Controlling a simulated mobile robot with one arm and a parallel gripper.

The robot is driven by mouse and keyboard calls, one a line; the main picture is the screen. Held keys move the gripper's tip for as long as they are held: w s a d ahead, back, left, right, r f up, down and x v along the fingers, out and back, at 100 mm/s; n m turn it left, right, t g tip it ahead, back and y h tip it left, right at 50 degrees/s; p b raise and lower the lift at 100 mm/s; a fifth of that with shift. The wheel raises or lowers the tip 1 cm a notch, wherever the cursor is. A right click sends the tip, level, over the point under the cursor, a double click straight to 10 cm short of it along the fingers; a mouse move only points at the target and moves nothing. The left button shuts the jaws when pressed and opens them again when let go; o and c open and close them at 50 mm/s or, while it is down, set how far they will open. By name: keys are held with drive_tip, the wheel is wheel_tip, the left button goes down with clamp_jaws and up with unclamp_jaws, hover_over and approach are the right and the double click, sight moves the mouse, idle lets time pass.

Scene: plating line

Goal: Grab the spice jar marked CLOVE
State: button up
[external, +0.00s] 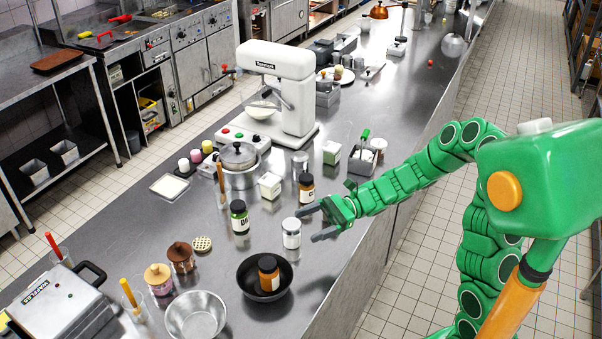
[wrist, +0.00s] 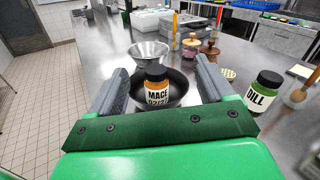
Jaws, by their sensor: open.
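My gripper (external: 308,225) is open and empty above the steel counter, its fingers pointing left; its fingers also show in the wrist view (wrist: 160,68). A jar reading MACE (wrist: 157,88) lies between the fingers' lines of sight, in a dark pan; it shows as an orange jar with a black lid in the external view (external: 268,272). A green jar (external: 239,217) reads DILL in the wrist view (wrist: 262,92). A brown, black-lidded jar (external: 307,187) stands just behind my gripper; its label is unreadable. I cannot read CLOVE on any jar.
A white-labelled jar with a pale lid (external: 291,233) stands close to my fingertips. The black pan (external: 245,285) and a steel bowl (external: 195,316) are nearer the front. A white container (external: 270,186), a pot (external: 240,172) and a mixer (external: 290,90) stand behind.

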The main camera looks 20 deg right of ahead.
drive_tip(key=w+d+n+t+h, duration=0.1)
drive_tip(key=w+d+n, duration=0.3)
drive_tip(key=w+n, duration=0.65)
drive_tip(key=w+d+n+t+h, duration=0.15)
drive_tip(key=w+d+n, duration=0.25)
drive_tip(key=w+n, duration=0.6)
drive_tip(key=w+d+n+h, duration=0.2)
drive_tip(key=w+d+n, duration=0.2)
drive_tip(key=w+n, duration=0.6)
drive_tip(key=n, duration=0.2)
approach(301, 182)
wheel_tip(301, 182, down, 3)
drive_tip(key=a, duration=0.1)
drive_tip(key=shift+y, duration=0.35)
drive_tip(key=shift+w+r+x, duration=0.1)
drive_tip(key=shift+w+x, duration=0.05)
drive_tip(key=shift+x, duration=1.15)
drive_tip(key=shift+w+r+x, duration=0.1)
drive_tip(key=shift+x, duration=1.25)
drive_tip(key=shift+w+r+x, duration=0.1)
drive_tip(key=shift+w+x, duration=0.05)
drive_tip(key=shift+x, duration=1.15)
drive_tip(key=shift+a, duration=0.1)
drive_tip(key=c, duration=1.2)
drive_tip(key=shift+r, duration=0.1)
